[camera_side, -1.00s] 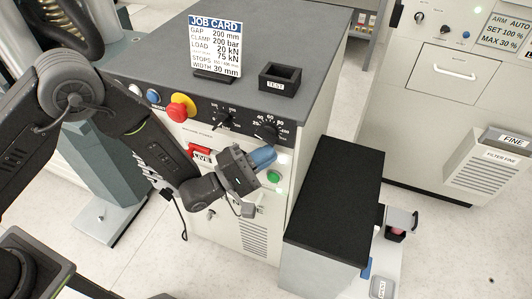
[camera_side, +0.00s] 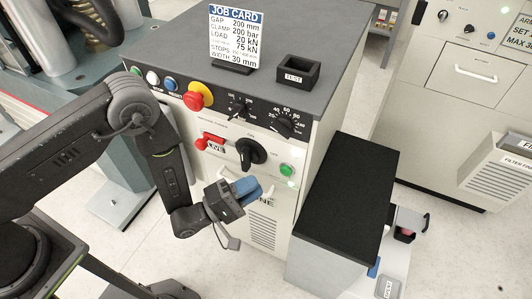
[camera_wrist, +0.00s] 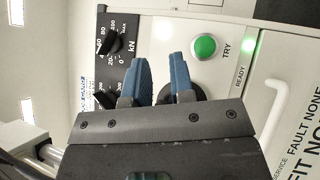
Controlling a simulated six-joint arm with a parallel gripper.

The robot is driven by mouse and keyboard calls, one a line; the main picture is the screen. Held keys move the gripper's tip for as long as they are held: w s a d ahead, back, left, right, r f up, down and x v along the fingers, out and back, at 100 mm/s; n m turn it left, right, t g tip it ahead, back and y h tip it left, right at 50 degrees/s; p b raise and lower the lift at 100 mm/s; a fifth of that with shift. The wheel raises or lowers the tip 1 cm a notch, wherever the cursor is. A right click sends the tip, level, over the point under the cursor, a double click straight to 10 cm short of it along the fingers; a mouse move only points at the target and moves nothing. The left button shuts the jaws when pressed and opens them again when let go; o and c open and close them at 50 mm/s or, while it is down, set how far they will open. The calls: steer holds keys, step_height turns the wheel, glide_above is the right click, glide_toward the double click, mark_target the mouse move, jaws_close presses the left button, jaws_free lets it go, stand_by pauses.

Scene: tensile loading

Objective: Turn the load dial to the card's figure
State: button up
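The job card (camera_side: 236,38) stands on the cabinet top and shows LOAD 20 kN, with a 75 kN line below it. The load dial (camera_side: 284,126), a black knob with a numbered scale, is at the right of the front panel. In the wrist view the load dial (camera_wrist: 114,43) has a kN scale; I cannot read its pointer setting surely. My gripper (camera_side: 256,187) is below the panel, apart from the load dial. In the wrist view its blue fingers (camera_wrist: 160,60) are apart with nothing seen between them.
A second dial (camera_side: 238,107) sits left of the load dial. A large black knob (camera_side: 251,153), a red lever (camera_side: 210,138), a green button (camera_side: 287,170) and a red-yellow stop button (camera_side: 199,96) share the front. A black-topped bench (camera_side: 350,195) stands at right.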

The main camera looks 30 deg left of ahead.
mark_target(279, 133)
steer(key=o, duration=0.7)
steer(key=d+r+m+t+y, duration=0.1)
steer(key=r+m+y, duration=0.1)
steer(key=d+r+m+y, duration=0.2)
steer(key=m, duration=0.1)
steer(key=d+r+m+t+y, duration=0.1)
steer(key=r+m+y, duration=0.1)
steer(key=m, duration=0.1)
steer(key=shift+s+d+r+t, duration=0.1)
steer(key=shift+d+r+t, duration=0.05)
steer(key=shift+r+t, duration=0.2)
steer(key=shift+o, duration=1.4)
steer(key=r+m+y, duration=0.1)
steer(key=s+r+m+y, duration=0.1)
steer(key=m, duration=0.1)
steer(key=shift+s+d+r+m+y, duration=0.2)
steer(key=shift+m+y, duration=0.1)
steer(key=shift+y, duration=0.1)
steer(key=s+a+r+m+y, duration=0.2)
steer(key=s+r+m+y, duration=0.1)
steer(key=s+m+y, duration=0.15)
steer(key=shift+m+g, duration=0.35)
steer(key=shift+g, duration=0.1)
steer(key=w, duration=1.4)
steer(key=shift+w+d, duration=0.2)
